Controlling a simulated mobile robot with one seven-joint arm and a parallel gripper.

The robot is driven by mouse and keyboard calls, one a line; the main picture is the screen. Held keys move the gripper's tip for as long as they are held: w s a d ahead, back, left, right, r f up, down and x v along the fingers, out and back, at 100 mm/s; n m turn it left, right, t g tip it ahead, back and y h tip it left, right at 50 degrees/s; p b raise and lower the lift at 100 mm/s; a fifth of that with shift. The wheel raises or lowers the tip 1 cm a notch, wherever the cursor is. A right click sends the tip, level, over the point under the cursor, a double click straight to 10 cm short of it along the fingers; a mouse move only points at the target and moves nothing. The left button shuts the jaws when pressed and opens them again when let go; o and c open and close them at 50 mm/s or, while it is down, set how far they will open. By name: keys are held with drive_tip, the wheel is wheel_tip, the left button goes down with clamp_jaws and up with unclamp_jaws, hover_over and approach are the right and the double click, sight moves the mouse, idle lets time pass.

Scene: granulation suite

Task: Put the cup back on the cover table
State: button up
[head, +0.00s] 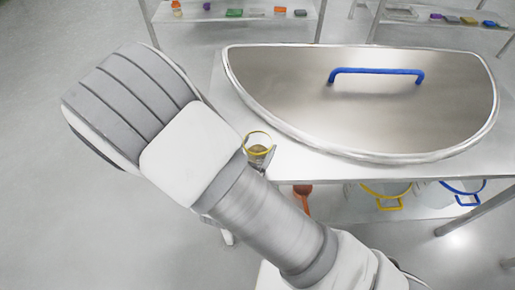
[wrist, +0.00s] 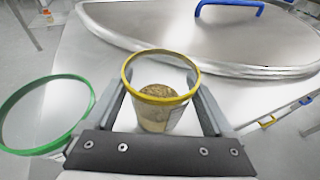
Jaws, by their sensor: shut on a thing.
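A clear cup (head: 257,152) with a yellow rim and brownish contents is upright at the near left edge of the cover table (head: 235,100). In the wrist view the cup (wrist: 160,95) sits between the two fingers of my gripper (wrist: 160,110), which is shut on it. I cannot tell whether the cup's base touches the table top. In the head view my arm hides most of my gripper. A large half-round metal cover (head: 300,95) with a blue handle (head: 375,72) lies on the table.
A green-rimmed container (wrist: 40,115) is left of my gripper in the wrist view. Yellow-handled (head: 385,195) and blue-handled (head: 450,190) containers stand under the table. Shelves (head: 240,32) with small items are at the back. A narrow bare strip of table borders the cover.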

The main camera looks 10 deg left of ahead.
drive_tip(key=shift+f, duration=0.3)
drive_tip(key=shift+f, duration=0.15)
drive_tip(key=o, duration=1.3)
